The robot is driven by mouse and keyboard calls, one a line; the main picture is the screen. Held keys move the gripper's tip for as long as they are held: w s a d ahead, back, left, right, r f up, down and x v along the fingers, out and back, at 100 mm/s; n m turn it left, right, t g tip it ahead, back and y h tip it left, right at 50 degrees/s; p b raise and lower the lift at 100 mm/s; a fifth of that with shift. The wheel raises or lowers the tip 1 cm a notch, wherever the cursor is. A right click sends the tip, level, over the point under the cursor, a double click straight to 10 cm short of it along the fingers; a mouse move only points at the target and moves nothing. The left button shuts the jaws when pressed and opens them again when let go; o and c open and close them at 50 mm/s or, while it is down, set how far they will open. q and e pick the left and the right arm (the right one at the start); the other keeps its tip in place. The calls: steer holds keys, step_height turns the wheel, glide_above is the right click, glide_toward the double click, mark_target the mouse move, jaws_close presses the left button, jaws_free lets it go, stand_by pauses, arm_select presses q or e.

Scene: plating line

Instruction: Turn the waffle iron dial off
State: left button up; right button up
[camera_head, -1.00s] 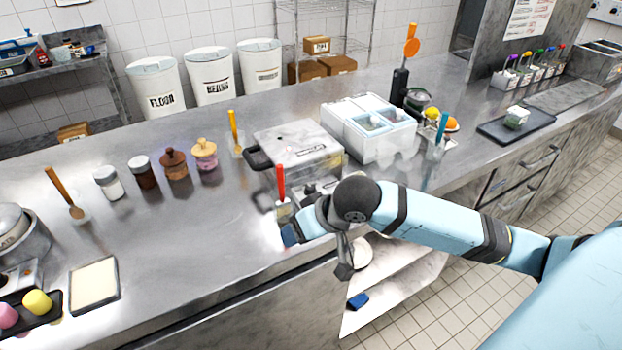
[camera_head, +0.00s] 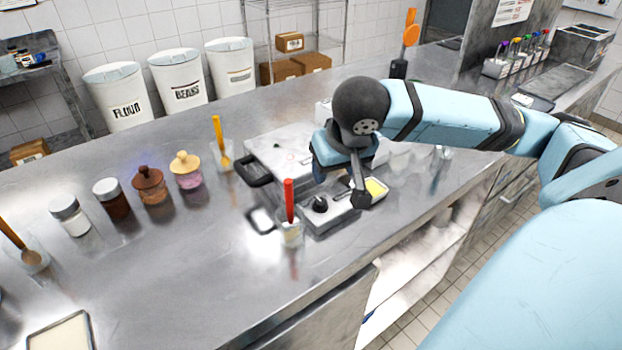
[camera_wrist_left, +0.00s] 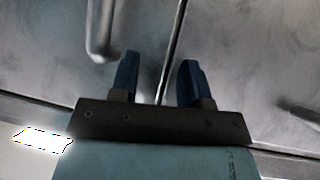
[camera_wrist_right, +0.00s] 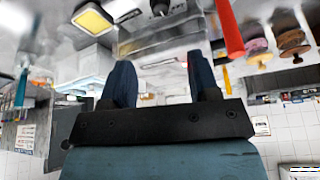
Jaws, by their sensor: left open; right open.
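The waffle iron (camera_head: 278,150) is a grey box with a black handle, standing on the steel counter. A black dial (camera_head: 320,203) sits on the low front panel near it. In the right wrist view the dial (camera_wrist_right: 160,8) shows at the top edge, beyond the fingers. The dial's setting is too small to read. My right gripper (camera_wrist_right: 163,80) is open and empty, above and to the right of the dial in the head view, apart from it. My forearm hides part of the iron. My left gripper (camera_wrist_left: 158,78) is open before steel cabinet doors, outside the head view.
A red-handled utensil in a clear cup (camera_head: 290,232) stands just left of the dial. A small yellow-filled tray (camera_head: 376,188) lies to its right. Jars (camera_head: 150,187) line the counter at left.

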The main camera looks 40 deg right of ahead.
mark_target(321, 201)
steer(key=b+x, duration=0.2)
steer(key=x, duration=1)
steer(key=shift+w+f, duration=0.1)
steer(key=shift+f, duration=0.25)
steer(key=shift+w+f, duration=0.25)
steer(key=shift+f, duration=0.3)
arm_select(q)
steer(key=shift+s+d+f, duration=0.1)
steer(key=shift+s+f, duration=0.15)
steer(key=shift+f, duration=0.5)
arm_select(e)
steer(key=shift+c, duration=0.9)
steer(key=c, duration=0.7)
arm_select(q)
steer(key=shift+d+f, duration=0.1)
steer(key=shift+s, duration=0.1)
arm_select(e)
steer(key=shift+r, duration=0.1)
